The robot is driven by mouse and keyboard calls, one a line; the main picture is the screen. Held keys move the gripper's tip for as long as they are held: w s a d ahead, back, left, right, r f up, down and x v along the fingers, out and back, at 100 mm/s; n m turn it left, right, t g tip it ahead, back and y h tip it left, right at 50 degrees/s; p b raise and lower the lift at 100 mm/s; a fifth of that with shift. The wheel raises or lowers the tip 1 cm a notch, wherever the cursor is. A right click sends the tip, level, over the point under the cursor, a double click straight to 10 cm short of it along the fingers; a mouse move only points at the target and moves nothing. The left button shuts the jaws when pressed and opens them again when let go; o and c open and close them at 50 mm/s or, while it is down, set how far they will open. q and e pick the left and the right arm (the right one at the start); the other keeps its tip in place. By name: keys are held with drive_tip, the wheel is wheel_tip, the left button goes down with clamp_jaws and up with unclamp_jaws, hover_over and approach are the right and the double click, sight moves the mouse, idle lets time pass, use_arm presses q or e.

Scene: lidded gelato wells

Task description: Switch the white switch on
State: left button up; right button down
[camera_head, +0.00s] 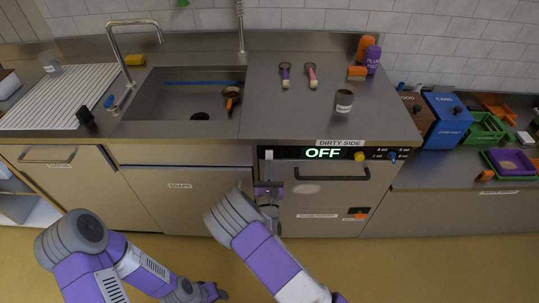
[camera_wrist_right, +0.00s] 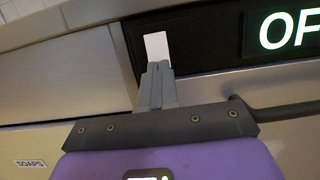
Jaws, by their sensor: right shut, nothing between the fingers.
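The white switch (camera_wrist_right: 156,44) is a small white plate on the dark panel of the dishwasher-like unit, left of the lit display (camera_head: 322,153) that reads OFF. In the right wrist view the closed fingertips of my right gripper (camera_wrist_right: 159,68) are right at the switch's lower edge; I cannot tell whether they touch it. In the head view my right gripper (camera_head: 268,186) is in front of the unit's left side, below the panel, shut and empty. My left gripper (camera_head: 213,291) is low, over the floor, far from the switch; its fingers are too small to judge.
A dark bar handle (camera_head: 332,174) crosses the unit's front, right of my right gripper. A yellow knob (camera_head: 359,156) and a blue knob (camera_head: 392,156) sit right of the display. The counter above holds a sink (camera_head: 165,88) and a cup (camera_head: 344,100). The floor in front is clear.

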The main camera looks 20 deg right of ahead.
drive_tip(key=shift+w+d, duration=0.1)
drive_tip(key=shift+w, duration=0.35)
drive_tip(key=shift+s, duration=0.1)
drive_tip(key=s, duration=0.2)
drive_tip(key=s+a+p, duration=0.1)
drive_tip(key=s+p, duration=0.1)
drive_tip(key=s, duration=0.1)
drive_tip(key=shift+s+a, duration=0.35)
drive_tip(key=p+v, duration=0.1)
drive_tip(key=v, duration=0.6)
drive_tip(key=shift+s+p, duration=0.3)
